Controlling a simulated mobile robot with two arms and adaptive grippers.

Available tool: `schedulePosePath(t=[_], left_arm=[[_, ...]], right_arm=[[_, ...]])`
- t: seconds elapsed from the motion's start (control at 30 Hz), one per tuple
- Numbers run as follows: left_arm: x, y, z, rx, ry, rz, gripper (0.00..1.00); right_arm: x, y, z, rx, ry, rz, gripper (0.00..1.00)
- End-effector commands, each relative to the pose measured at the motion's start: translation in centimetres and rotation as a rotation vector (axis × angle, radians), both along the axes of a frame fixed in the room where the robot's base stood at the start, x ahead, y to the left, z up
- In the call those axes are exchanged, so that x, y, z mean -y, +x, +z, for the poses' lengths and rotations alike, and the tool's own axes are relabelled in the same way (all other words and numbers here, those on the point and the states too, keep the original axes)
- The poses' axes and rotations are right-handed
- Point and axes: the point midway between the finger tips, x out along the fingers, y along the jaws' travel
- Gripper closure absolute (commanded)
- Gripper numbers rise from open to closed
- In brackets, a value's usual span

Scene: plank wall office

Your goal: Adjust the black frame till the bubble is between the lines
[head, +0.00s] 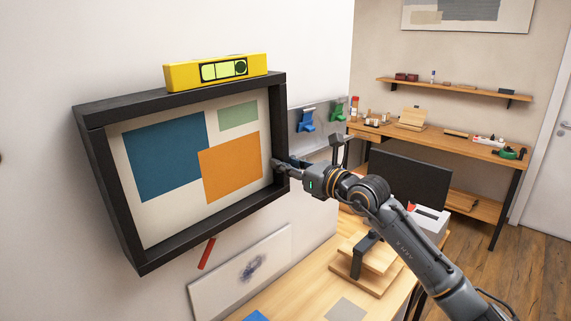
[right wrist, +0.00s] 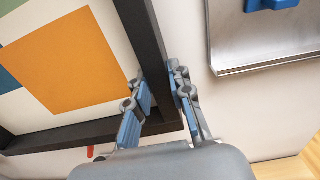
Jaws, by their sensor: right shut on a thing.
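The black frame (head: 110,190) hangs on the white wall around a picture with blue, green and orange blocks. It looks slanted in the head view; I cannot tell how much is the viewing angle. A yellow spirit level (head: 183,77) lies along its top edge. Its green vial (head: 218,71) faces me, but the bubble and lines are too small to place. My right gripper (head: 280,166) is shut on the frame's right side, low down. In the right wrist view its fingers (right wrist: 160,103) straddle the black rail (right wrist: 146,45). My left gripper is out of view.
A metal panel with blue holders (head: 306,121) is on the wall just right of the frame. Below are a red stick (head: 207,253), a leaning white board (head: 235,285) and a wooden desk (head: 290,296) with a black monitor (head: 411,180). A workbench (head: 440,138) stands behind.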

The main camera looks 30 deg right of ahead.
Motion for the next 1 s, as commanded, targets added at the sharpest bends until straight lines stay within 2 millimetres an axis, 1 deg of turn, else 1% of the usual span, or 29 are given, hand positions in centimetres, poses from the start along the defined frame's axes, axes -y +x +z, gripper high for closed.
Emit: schedulePosePath(t=[0.13,0.3,0.57,0.6,0.67,0.7,1.0], left_arm=[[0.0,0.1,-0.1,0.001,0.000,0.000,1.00],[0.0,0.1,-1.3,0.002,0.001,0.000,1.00],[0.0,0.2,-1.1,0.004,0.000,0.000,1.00],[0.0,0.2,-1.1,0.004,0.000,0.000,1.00],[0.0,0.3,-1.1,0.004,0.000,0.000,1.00],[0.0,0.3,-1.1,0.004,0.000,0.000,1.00],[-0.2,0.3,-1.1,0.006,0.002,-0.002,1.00]], right_arm=[[-0.1,0.0,-0.1,0.000,0.002,0.000,1.00],[-0.7,-0.2,-1.0,-0.010,0.039,0.002,1.00],[-0.7,-0.3,-0.7,-0.013,0.040,0.000,1.00],[-0.7,-0.3,-0.7,-0.013,0.040,0.000,0.72],[-0.7,-0.3,-0.7,-0.013,0.039,-0.001,0.59],[-0.7,-0.3,-0.7,-0.013,0.040,-0.001,0.57],[-0.6,-0.4,-0.7,-0.014,0.040,-0.001,0.57]])
